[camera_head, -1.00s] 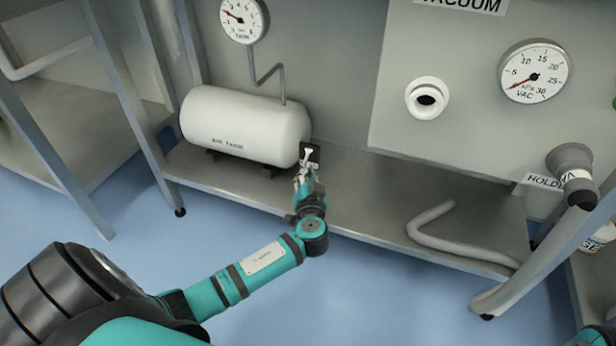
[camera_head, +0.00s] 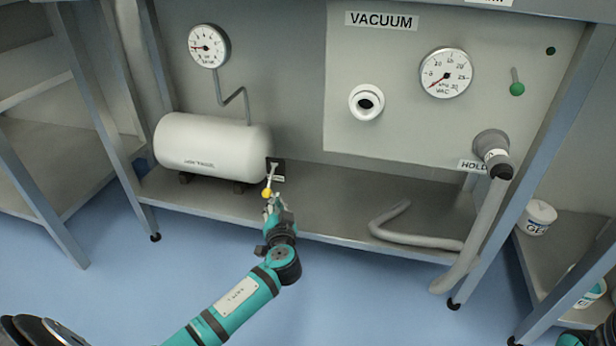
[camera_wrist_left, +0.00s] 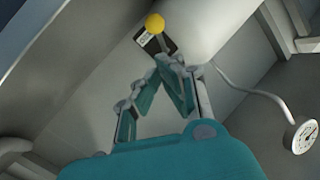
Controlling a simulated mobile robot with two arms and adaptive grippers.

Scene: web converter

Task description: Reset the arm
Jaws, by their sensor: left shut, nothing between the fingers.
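My left arm comes in from the lower left in the head view. Its gripper (camera_head: 270,203) is at the front edge of the low shelf, just below a small lever with a yellow knob (camera_head: 267,193). In the left wrist view the gripper (camera_wrist_left: 172,64) is shut, with its fingertips together and nothing between them. The yellow knob (camera_wrist_left: 154,23) shows just beyond the tips there, apparently apart from them. The lever's dark plate (camera_head: 276,170) is at the right end of the white air tank (camera_head: 215,147). My right gripper is not in view.
A vacuum panel (camera_head: 440,120) with a white port (camera_head: 366,102), a gauge (camera_head: 445,73) and a green-knobbed switch (camera_head: 516,88) is to the right. A grey hose (camera_head: 478,225) hangs near the right table leg. Blue floor in front is clear.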

